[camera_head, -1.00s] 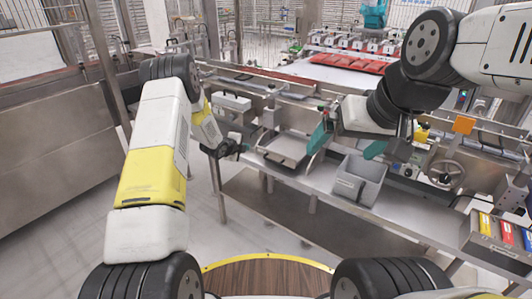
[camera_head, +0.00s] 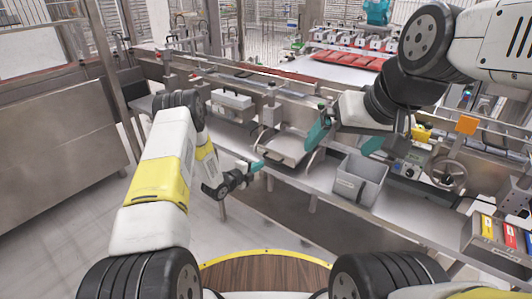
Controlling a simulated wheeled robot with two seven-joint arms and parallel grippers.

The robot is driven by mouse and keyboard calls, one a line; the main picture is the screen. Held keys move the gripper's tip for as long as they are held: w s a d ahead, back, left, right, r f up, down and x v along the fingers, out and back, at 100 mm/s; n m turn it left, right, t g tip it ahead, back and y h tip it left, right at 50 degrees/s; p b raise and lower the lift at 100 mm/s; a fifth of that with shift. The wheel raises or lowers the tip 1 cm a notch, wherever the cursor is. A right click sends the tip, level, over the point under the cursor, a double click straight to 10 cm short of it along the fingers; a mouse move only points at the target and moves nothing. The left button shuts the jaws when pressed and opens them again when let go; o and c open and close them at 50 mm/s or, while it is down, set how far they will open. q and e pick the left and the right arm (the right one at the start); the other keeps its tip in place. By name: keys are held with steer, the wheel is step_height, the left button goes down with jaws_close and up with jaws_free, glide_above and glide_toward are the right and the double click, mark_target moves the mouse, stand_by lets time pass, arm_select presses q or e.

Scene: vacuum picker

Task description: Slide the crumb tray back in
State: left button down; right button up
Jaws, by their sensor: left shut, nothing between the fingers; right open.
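A shallow grey metal tray (camera_head: 283,146), apparently the crumb tray, sits at the front of the bench, sticking out from under the machine frame. A dark handle (camera_head: 275,160) shows on its front side. My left gripper (camera_head: 257,166) is shut and empty, its teal fingertips close to the left front corner of the tray. I cannot tell whether they touch it.
The open grey bin (camera_head: 359,180) stands on the bench right of the tray. A handwheel (camera_head: 446,173) and a box of coloured packs (camera_head: 496,236) are further right. A white-topped unit (camera_head: 232,103) stands left of the tray. Red packs (camera_head: 348,60) lie on the conveyor behind.

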arm_select(q)
steer(key=shift+x, duration=2.75)
